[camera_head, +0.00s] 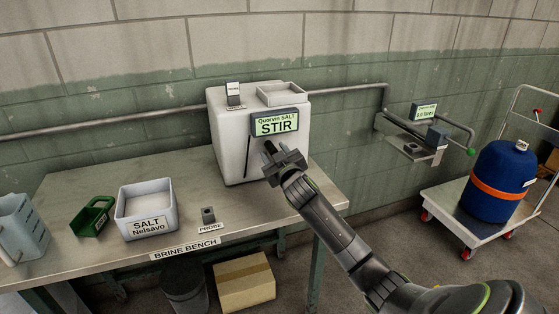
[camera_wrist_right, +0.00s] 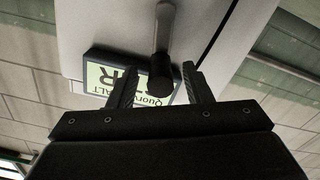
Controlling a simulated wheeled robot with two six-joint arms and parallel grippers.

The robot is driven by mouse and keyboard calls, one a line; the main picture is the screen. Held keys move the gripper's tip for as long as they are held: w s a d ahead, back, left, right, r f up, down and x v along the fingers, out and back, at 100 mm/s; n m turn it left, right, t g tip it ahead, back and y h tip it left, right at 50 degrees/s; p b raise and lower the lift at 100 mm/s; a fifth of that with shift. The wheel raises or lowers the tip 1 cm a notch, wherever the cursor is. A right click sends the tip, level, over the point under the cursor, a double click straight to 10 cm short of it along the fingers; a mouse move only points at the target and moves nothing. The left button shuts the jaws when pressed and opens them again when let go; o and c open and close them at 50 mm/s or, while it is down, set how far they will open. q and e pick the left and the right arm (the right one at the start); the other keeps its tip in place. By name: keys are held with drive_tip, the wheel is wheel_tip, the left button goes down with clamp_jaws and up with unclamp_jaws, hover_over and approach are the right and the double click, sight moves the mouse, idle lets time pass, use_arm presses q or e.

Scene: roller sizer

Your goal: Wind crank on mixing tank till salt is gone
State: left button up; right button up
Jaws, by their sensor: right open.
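The white mixing tank (camera_head: 228,147) stands at the right end of the bench. A green sign (camera_head: 276,124) on it reads "Quorvin SALT STIR". My right gripper (camera_head: 273,154) is at the tank's front, just below the sign. In the right wrist view its open fingers (camera_wrist_right: 160,78) stand either side of the end of a dark rod-like handle (camera_wrist_right: 163,40), apparently the crank. I cannot tell whether they touch it. In the head view the gripper mostly hides the crank. The tank's inside and any salt in it are not visible. My left gripper is not in view.
The bench (camera_head: 100,260) holds a white salt bin (camera_head: 148,226), a green scoop (camera_head: 93,217), a clear jug (camera_head: 22,230) and a small probe holder (camera_head: 208,216). A cardboard box (camera_head: 245,285) sits below. A blue drum (camera_head: 497,182) stands on a trolley at right.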

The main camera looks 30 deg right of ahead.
drive_tip(key=b+v, duration=0.1)
drive_tip(key=v, duration=1.6)
drive_tip(key=shift+s, duration=0.25)
drive_tip(key=shift+d+f, duration=0.15)
drive_tip(key=shift+f, duration=0.05)
drive_tip(key=d+f+g+p, duration=0.1)
drive_tip(key=d+f+g, duration=0.15)
drive_tip(key=f, duration=0.85)
drive_tip(key=d+f+g, duration=0.2)
drive_tip(key=f+g, duration=0.1)
drive_tip(key=f, duration=0.7)
drive_tip(key=s+f+m+g, duration=0.15)
drive_tip(key=s+f, duration=0.25)
drive_tip(key=f, duration=0.5)
drive_tip(key=s+f+g, duration=0.2)
drive_tip(key=s+f, duration=0.3)
drive_tip(key=f, duration=0.3)
drive_tip(key=s+a+f+g+y+p, duration=0.2)
drive_tip(key=s+a+f+g, duration=0.15)
drive_tip(key=s+f, duration=1)
drive_tip(key=s+a+f+g, duration=0.2)
drive_tip(key=s+a+f, duration=0.2)
drive_tip(key=s, duration=0.6)
drive_tip(key=s+a+f+g+y, duration=0.1)
drive_tip(key=s+a+f, duration=0.3)
drive_tip(key=s, duration=0.7)
drive_tip(key=shift+s+f+m+g, duration=0.25)
drive_tip(key=shift+f+m+g, duration=0.1)
